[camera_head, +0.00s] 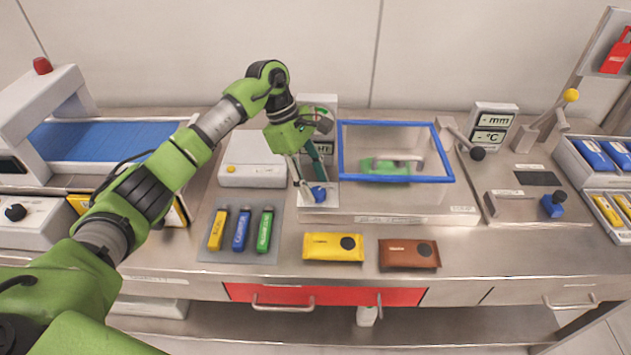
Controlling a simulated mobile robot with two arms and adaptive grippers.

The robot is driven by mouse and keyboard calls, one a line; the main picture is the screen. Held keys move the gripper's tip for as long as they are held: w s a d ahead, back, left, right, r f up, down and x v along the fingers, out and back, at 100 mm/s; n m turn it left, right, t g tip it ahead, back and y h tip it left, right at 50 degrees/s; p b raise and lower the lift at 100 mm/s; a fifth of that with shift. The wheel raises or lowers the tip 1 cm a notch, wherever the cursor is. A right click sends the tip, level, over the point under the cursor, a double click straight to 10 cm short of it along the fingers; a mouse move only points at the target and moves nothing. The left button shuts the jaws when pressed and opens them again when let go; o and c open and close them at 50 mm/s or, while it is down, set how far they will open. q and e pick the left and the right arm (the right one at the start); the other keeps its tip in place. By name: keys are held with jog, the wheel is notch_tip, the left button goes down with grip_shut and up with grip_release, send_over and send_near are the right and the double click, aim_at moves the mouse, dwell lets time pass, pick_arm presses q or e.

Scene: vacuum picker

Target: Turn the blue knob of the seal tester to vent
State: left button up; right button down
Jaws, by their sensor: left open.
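The seal tester is a clear tank with a blue-edged lid frame (397,180) and a light panel beside it on the left. Its blue knob (319,194) sits low on that panel. My left gripper (314,189) points down at the knob with its jaws open. One finger is to the left of the knob and the other is just behind it; I cannot tell whether either touches. The gripper hides part of the panel, including most of its dial and markings. A green pouch (384,168) lies inside the tank. My right gripper is not in view.
A yellow packet (333,247) and a brown packet (408,254) lie in front of the tester. A grey mat (212,250) holds yellow, blue and green tubes. A lever with a black ball (477,153) and a second blue knob (553,205) stand to the right.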

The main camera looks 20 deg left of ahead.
pick_arm(q)
jog(key=shift+d+f, duration=0.25)
jog(key=shift+f, duration=0.4)
jog(key=c, duration=1.1)
